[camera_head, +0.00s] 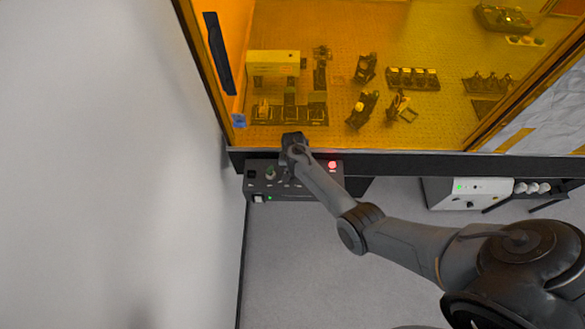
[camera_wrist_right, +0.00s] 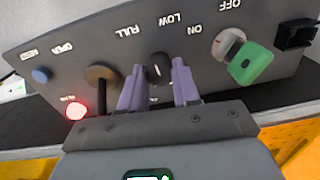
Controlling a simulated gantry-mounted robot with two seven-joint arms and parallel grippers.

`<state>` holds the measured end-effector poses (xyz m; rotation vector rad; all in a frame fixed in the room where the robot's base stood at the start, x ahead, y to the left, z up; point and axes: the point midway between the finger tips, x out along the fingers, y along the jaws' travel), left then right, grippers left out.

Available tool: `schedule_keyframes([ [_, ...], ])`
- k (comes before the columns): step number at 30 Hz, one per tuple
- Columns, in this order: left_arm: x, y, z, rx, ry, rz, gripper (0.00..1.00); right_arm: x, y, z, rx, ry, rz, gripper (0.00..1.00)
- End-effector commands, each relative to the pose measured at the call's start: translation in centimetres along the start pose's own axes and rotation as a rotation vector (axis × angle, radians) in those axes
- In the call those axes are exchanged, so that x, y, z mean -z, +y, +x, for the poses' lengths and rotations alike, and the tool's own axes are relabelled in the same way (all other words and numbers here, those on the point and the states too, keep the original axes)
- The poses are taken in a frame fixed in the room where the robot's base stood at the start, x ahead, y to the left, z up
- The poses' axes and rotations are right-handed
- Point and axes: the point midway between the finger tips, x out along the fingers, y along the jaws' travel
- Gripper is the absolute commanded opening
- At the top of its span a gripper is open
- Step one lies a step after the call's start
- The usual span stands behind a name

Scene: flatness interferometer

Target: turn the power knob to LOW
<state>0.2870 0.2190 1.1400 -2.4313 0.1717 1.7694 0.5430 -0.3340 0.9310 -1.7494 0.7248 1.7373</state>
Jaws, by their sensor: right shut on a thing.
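The black power knob (camera_wrist_right: 157,66) sits between the LOW and FULL labels in the right wrist view, where the panel appears upside down. My right gripper (camera_wrist_right: 158,82) has its two purple fingers on either side of the knob and is shut on it. A small pale mark shows on the knob, but I cannot tell exactly which label it points at. In the head view the right gripper (camera_head: 289,168) is over the dark control box (camera_head: 258,188), and my wrist hides the knob. My left gripper is not in view.
A green key (camera_wrist_right: 250,62) at OFF/ON stands beside the knob. A brown lever knob (camera_wrist_right: 101,76), a blue button (camera_wrist_right: 41,75) and a lit red lamp (camera_wrist_right: 76,109) lie on the other side. The amber enclosure (camera_head: 350,30) is above the box; a white unit (camera_head: 440,192) stands right.

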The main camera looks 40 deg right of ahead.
Motion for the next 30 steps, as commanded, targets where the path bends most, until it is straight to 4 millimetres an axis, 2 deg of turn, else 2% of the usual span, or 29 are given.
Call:
schedule_keyframes([
  [18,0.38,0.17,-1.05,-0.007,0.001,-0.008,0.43,-0.03,-0.01,0.01,0.001,0.009,0.538,0.01],
  [30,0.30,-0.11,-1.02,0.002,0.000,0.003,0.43,-0.04,0.03,0.04,0.000,0.013,0.697,0.01],
])
